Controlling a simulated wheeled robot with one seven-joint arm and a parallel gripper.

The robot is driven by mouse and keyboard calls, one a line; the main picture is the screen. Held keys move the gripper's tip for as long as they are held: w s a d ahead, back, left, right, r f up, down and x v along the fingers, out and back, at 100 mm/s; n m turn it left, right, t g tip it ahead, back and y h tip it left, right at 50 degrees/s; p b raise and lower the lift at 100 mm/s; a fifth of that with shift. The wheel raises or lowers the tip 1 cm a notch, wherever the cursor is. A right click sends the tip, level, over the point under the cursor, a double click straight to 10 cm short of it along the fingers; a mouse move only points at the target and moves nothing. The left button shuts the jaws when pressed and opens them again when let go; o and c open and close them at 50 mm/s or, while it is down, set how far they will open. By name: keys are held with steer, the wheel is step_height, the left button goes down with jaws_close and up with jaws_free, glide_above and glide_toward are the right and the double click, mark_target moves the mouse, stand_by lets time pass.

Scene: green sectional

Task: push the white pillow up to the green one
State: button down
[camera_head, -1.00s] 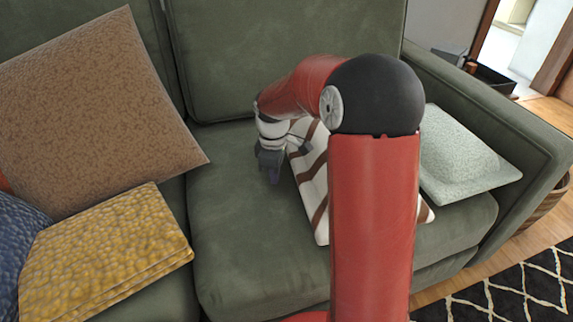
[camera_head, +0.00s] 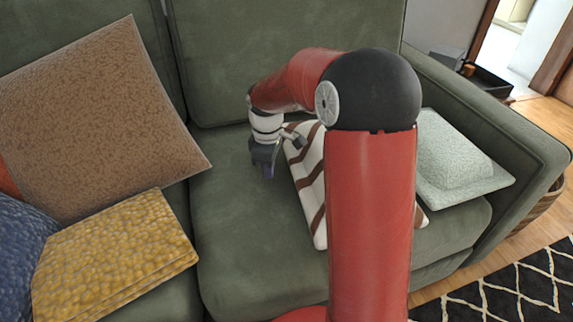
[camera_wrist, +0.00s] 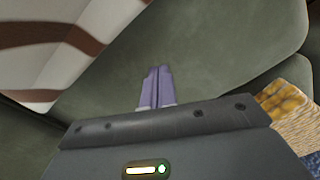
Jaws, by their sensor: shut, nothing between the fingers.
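The white pillow (camera_head: 311,190) with brown stripes lies on the right seat of the green sofa, partly hidden behind my arm. It also shows at the upper left of the wrist view (camera_wrist: 60,45). The pale green pillow (camera_head: 455,160) lies to its right, by the armrest; my arm hides where the two come closest, so I cannot tell whether they touch. My gripper (camera_head: 267,173) points down just left of the white pillow, with a small strip of seat between them. In the wrist view its fingers (camera_wrist: 156,88) are together and empty.
A large brown pillow (camera_head: 100,120), a yellow pillow (camera_head: 115,255) and a blue pillow (camera_head: 22,255) are on the left of the sofa. The seat (camera_head: 235,240) left of and in front of my gripper is bare. The armrest (camera_head: 500,120) bounds the right side.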

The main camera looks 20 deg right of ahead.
step_height(320, 180, up, 10)
steer(key=p, duration=0.2)
steer(key=shift+f, duration=0.2)
stand_by(0.3)
stand_by(0.3)
steer(key=s+r+m+t, duration=0.2)
steer(key=s+m, duration=0.3)
steer(key=s, duration=0.7)
steer(key=s+r+m+t, duration=0.3)
steer(key=s+m, duration=0.3)
steer(key=s, duration=0.7)
steer(key=shift+s+a+r+m+t, duration=0.15)
steer(key=shift+a+r+m+t, duration=0.1)
steer(key=shift+r+m+t, duration=0.1)
